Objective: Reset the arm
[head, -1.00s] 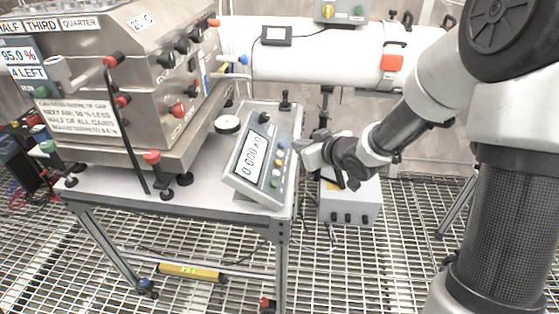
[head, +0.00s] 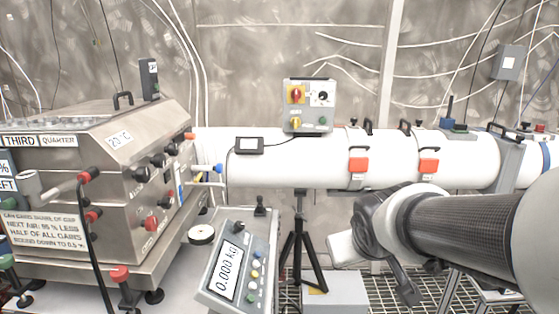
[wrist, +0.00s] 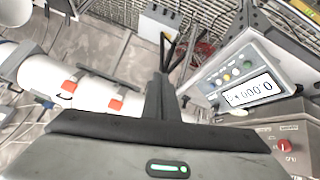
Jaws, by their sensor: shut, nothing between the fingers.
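My gripper (wrist: 159,95) shows in the wrist view with its dark fingers together and nothing between them. In the head view my arm (head: 455,228) reaches in from the right edge and bends in front of the white tube; the fingers cannot be made out clearly there. The weighing display (head: 238,262) reads 0.000 kg and stands left of my arm, apart from it. It also shows at the right of the wrist view (wrist: 243,75).
A steel machine (head: 120,165) with knobs and hoses stands at the left. A long white tube (head: 310,160) with red clamps crosses behind my arm. A black tripod (head: 300,250) and a grey box (head: 337,292) are below it. A control box (head: 309,107) sits above.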

